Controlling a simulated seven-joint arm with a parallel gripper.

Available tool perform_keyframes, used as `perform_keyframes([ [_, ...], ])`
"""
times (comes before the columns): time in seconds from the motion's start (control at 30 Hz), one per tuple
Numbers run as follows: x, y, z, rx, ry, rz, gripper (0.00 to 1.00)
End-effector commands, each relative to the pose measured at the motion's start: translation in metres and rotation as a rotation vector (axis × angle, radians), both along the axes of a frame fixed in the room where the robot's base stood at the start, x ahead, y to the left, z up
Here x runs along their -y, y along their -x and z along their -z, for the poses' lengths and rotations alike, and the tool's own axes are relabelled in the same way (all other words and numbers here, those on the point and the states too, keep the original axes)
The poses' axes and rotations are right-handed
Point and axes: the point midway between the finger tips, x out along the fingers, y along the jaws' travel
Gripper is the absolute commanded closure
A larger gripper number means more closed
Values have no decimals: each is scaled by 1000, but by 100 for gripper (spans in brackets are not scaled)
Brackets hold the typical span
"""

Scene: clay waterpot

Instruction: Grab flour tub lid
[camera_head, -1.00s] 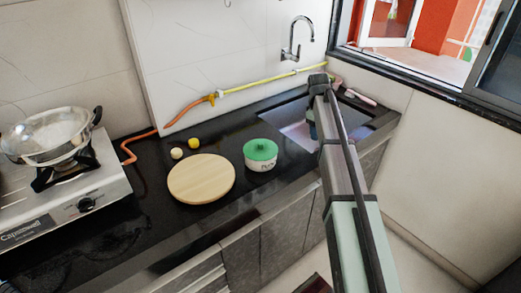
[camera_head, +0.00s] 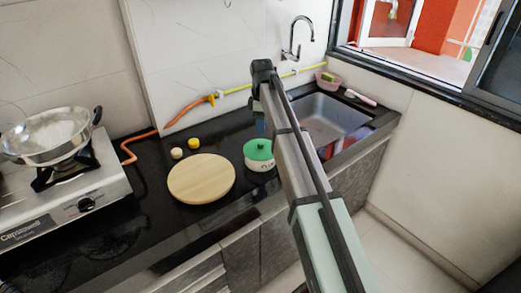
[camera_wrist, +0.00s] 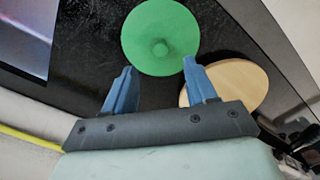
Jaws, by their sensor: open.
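The flour tub (camera_head: 261,163) is a white round tub with writing on it, standing on the black counter between the wooden board and the sink. Its green lid (camera_head: 257,148) with a small knob is on top; my arm hides the tub's right side. In the wrist view the lid (camera_wrist: 160,38) is seen from above, beyond the fingertips and between their lines. My gripper (camera_wrist: 157,68) has its two blue fingers apart with nothing between them. In the head view my gripper (camera_head: 260,125) is partly hidden behind my arm, close behind the tub.
A round wooden board (camera_head: 201,179) lies left of the tub, with a yellow ball (camera_head: 193,143) and a pale ball (camera_head: 177,153) behind it. The sink (camera_head: 330,120) is to the right. A stove (camera_head: 75,185) with a steel pan (camera_head: 48,136) is at left.

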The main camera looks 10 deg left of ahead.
Motion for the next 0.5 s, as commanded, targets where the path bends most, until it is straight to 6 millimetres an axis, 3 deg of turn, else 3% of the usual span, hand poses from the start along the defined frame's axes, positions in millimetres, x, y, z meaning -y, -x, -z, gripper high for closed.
perform_keyframes([
  [0.13, 0, 0, 18, 0, 0, 1, 43],
  [0.5, -1, 0, 36, 1, 0, 1, 43],
])
